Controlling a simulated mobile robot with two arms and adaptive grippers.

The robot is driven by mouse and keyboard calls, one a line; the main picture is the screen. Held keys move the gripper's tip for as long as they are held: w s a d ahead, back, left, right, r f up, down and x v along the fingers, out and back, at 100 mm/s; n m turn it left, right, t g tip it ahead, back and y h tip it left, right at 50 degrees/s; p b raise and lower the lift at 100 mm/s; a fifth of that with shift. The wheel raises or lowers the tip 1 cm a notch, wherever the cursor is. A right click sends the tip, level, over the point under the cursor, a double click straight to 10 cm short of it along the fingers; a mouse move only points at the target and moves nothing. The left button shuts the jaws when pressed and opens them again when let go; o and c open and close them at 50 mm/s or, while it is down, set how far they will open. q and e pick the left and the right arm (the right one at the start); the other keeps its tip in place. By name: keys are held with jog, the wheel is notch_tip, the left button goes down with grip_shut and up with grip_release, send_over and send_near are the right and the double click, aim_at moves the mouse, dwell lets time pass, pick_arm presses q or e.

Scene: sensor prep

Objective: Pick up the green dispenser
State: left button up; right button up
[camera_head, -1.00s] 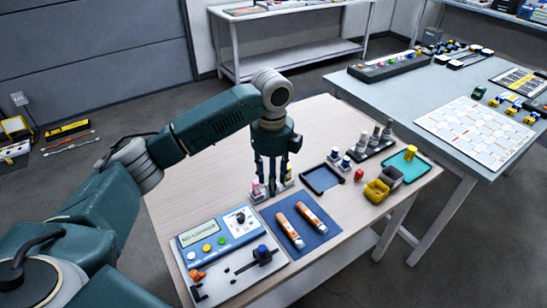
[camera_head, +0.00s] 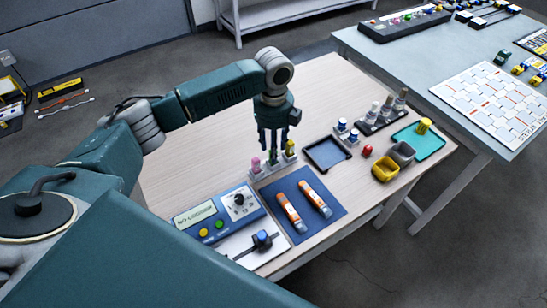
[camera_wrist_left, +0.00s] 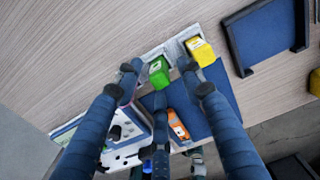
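The green dispenser (camera_wrist_left: 158,72) stands in a white rack (camera_head: 272,172), between a pink dispenser (camera_head: 255,164) and a yellow dispenser (camera_head: 290,147). In the head view the green dispenser (camera_head: 273,158) shows small just below my left fingers. My left gripper (camera_head: 272,143) points down over the rack. In the left wrist view its fingers (camera_wrist_left: 160,75) are spread, with the green dispenser between the upper two. The fingers look apart from it, but contact is hard to judge. The yellow dispenser (camera_wrist_left: 200,50) is close to the right finger. My right gripper is not in view.
A blue mat (camera_head: 318,226) with two orange-and-white tubes (camera_head: 289,212) lies in front of the rack. A blue device (camera_head: 220,216) is at left. An empty dark tray (camera_head: 327,153) and grey and yellow bins (camera_head: 385,168) are to the right. The wooden table behind the rack is clear.

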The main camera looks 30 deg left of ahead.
pick_arm(q)
notch_tip(320, 180, down, 2)
jog(key=shift+s+a+f, duration=0.1)
jog(key=shift+f, duration=0.5)
jog(key=shift+c, duration=0.5)
grip_shut()
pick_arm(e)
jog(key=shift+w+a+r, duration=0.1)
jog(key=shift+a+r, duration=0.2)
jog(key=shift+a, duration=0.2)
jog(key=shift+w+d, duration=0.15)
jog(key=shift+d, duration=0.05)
